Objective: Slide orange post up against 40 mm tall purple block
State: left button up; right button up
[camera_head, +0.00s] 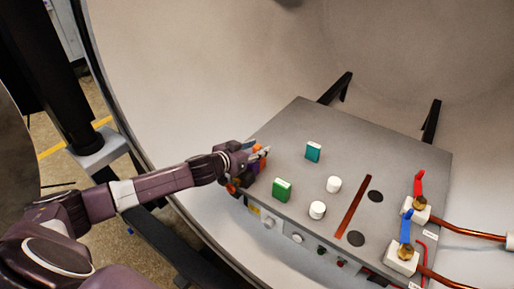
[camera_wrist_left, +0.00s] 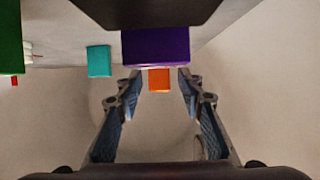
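The purple block (camera_wrist_left: 155,47) shows large at the top middle of the left wrist view. The orange post (camera_wrist_left: 159,79) shows just below it in that picture, smaller and between my fingertips. Whether post and block touch, I cannot tell. My left gripper (camera_wrist_left: 159,82) is open, with one finger on each side of the post and no clear contact. In the head view, my left gripper (camera_head: 262,153) is at the left edge of the grey box top and mostly hides both pieces; a bit of orange shows beside it. My right gripper is not in view.
On the grey box top (camera_head: 310,125) stand a teal block (camera_head: 313,152), a green block (camera_head: 282,190) and two white cylinders (camera_head: 333,184) (camera_head: 317,210). A dark red strip (camera_head: 353,210) and copper rods (camera_head: 470,229) are further right. The upper box top is clear.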

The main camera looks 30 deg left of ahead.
pick_arm(q)
jog(key=v, duration=1)
jog(key=shift+f, duration=0.15)
jog(key=shift+v, duration=1.05)
